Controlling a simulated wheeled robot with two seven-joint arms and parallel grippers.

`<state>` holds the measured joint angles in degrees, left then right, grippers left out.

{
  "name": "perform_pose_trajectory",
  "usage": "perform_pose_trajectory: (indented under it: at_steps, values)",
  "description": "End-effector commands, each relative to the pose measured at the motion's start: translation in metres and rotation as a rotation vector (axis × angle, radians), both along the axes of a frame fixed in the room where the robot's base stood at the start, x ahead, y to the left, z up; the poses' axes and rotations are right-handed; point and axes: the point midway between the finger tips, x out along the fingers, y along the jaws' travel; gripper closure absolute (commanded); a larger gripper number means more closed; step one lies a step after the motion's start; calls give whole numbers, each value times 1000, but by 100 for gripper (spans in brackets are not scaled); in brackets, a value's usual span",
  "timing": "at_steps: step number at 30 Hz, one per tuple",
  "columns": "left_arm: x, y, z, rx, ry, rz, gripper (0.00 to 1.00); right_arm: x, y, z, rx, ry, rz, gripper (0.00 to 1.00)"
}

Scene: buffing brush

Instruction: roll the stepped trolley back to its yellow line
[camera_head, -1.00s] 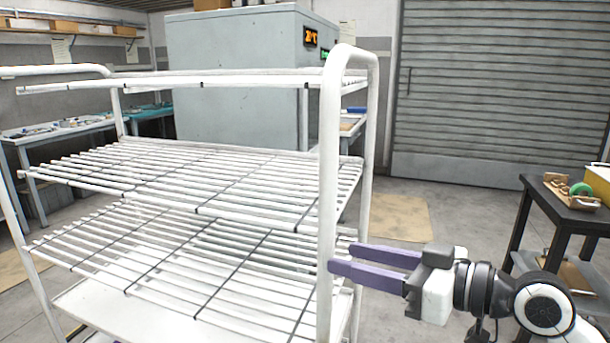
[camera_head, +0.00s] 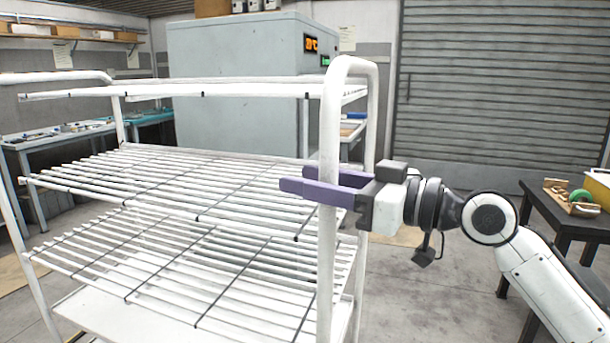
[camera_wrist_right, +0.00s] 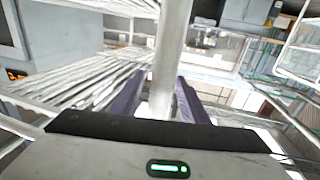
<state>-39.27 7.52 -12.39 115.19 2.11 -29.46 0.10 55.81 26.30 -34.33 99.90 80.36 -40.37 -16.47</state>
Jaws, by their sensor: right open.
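The stepped trolley (camera_head: 250,187) is a white frame with several wire shelves, set back in steps, and it fills the left and middle of the head view. Its right front upright (camera_head: 327,240) curves over at the top. My right gripper (camera_head: 295,180) has purple fingers and is open, with one finger on each side of that upright. In the right wrist view the upright (camera_wrist_right: 172,50) runs between the open fingers. I cannot tell whether the fingers touch it. The yellow line is not clearly visible. My left gripper is not in view.
A large grey cabinet (camera_head: 240,130) with a lit display stands behind the trolley. A dark table (camera_head: 560,215) with small items stands at the right. A workbench (camera_head: 50,140) is at the back left. Floor shows between the trolley and the dark table.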

Motion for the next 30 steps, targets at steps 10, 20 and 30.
perform_pose_trajectory:
  at_steps: [10,20,30]
  values:
    - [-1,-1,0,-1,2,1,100,5,10,0,-2,-1,0,60]
    - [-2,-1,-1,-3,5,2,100,5,10,0,0,-1,0,100]
    - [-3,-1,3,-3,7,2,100,8,10,1,0,0,-11,100]
